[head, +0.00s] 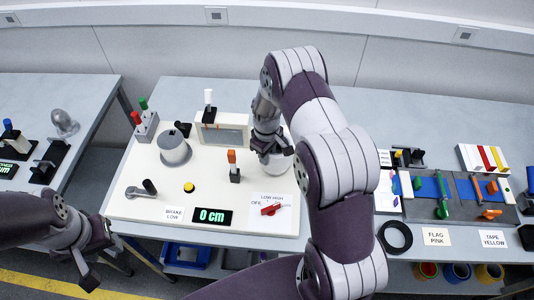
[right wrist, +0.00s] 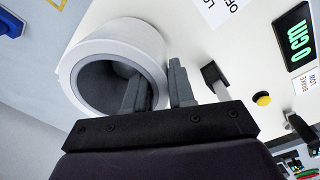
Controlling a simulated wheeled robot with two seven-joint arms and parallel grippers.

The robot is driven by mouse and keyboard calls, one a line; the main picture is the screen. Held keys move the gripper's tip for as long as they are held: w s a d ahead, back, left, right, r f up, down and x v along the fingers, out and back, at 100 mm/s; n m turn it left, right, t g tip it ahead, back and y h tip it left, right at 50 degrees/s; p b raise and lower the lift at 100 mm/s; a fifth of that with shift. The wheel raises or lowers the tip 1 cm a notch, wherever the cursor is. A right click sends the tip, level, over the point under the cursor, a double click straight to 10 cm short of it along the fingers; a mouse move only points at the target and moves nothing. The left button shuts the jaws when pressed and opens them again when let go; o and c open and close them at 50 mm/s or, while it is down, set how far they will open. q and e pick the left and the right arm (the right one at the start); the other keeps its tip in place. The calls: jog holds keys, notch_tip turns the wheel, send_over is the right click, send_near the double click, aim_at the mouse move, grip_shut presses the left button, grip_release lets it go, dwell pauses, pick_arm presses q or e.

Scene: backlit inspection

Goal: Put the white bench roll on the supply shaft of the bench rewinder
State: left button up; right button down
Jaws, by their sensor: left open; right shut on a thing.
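The white bench roll (head: 278,168) is under my right gripper (head: 267,146) at the right part of the bench rewinder's white deck (head: 150,207). In the right wrist view the roll (right wrist: 112,38) is a thick white ring with a dark hollow bore. My right gripper (right wrist: 158,88) is shut on its wall, one finger inside the bore and one outside. The supply shaft cannot be made out; the roll and gripper may hide it. I cannot tell whether the roll touches the deck. My left gripper (head: 88,264) is open and empty at the lower left, off the deck.
The deck carries a grey drum (head: 174,149), a crank (head: 141,190), a yellow button (head: 189,187), an orange-topped lever (head: 233,166), a red knob (head: 271,209) and a display reading 0 cm (head: 212,216). A grey panel stands behind. A black ring (head: 396,238) lies right of my arm.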

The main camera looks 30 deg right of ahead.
jog(key=shift+r, duration=0.2)
jog(key=c, duration=0.9)
grip_release()
jog(key=shift+o, duration=0.2)
notch_tip(320, 180, up, 13)
jog(key=b, duration=0.3)
jog(key=shift+f+b, duration=0.15)
jog(key=shift+b, duration=0.2)
jog(key=shift+s+a, duration=0.1)
jog(key=shift+s, duration=0.05)
